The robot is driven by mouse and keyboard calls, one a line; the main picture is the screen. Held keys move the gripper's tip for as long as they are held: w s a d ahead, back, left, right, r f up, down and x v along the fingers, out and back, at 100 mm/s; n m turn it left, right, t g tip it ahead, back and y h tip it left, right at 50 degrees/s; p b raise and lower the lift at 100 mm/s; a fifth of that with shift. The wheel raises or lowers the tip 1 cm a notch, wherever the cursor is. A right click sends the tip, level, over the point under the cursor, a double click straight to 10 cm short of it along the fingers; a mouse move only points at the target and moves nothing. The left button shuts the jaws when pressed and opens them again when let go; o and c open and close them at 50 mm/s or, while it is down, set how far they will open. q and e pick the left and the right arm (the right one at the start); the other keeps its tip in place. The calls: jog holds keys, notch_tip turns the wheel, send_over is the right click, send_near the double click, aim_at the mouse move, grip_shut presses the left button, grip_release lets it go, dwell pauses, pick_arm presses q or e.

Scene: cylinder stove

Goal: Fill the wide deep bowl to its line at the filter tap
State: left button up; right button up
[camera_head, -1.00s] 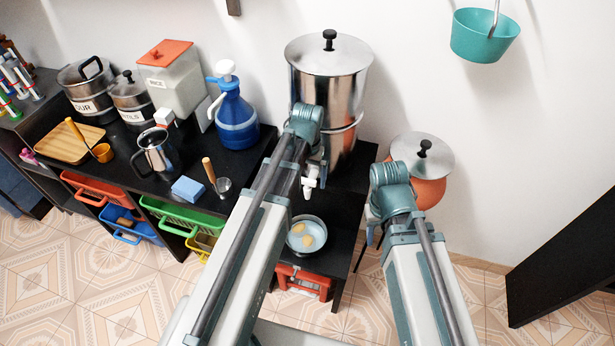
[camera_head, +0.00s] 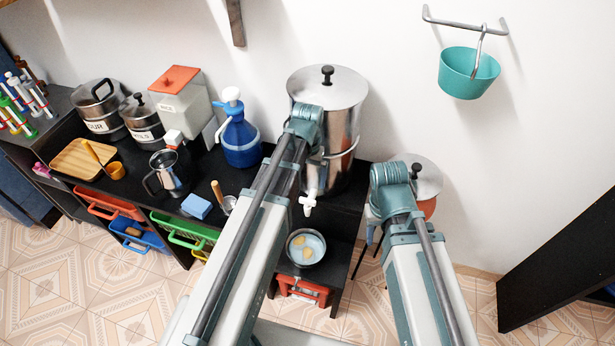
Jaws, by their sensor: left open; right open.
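A tall steel cylinder filter (camera_head: 340,115) with a black-knobbed lid stands on the dark counter at centre. Its white tap (camera_head: 308,203) sticks out low at the front. A round metal bowl (camera_head: 322,257) sits on a lower dark shelf, below the tap in the picture. It holds pale contents with yellow pieces; no fill line can be made out. A teal bowl-like vessel (camera_head: 467,75) hangs on the wall; I cannot tell which vessel is the wide deep bowl. My two arms reach in from below, the left overlapping the filter.
An orange pot (camera_head: 428,208) with a steel lid stands right of the filter, partly behind my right arm. A blue pump bottle (camera_head: 240,140), steel jug (camera_head: 172,172) and blue sponge (camera_head: 196,206) crowd the left counter. A dark panel (camera_head: 560,265) stands at right.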

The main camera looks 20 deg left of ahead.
pick_arm(q)
notch_tip(320, 180, up, 4)
jog(key=shift+f+p, duration=0.2)
jog(key=shift+p, duration=1.05)
pick_arm(e)
notch_tip(320, 180, up, 4)
jog(key=shift+f, duration=0.15)
pick_arm(q)
jog(key=s+d+m+y, duration=0.1)
jog(key=s+d+m, duration=0.2)
jog(key=s+d, duration=0.7)
jog(key=s, duration=0.4)
jog(key=shift+d, duration=0.25)
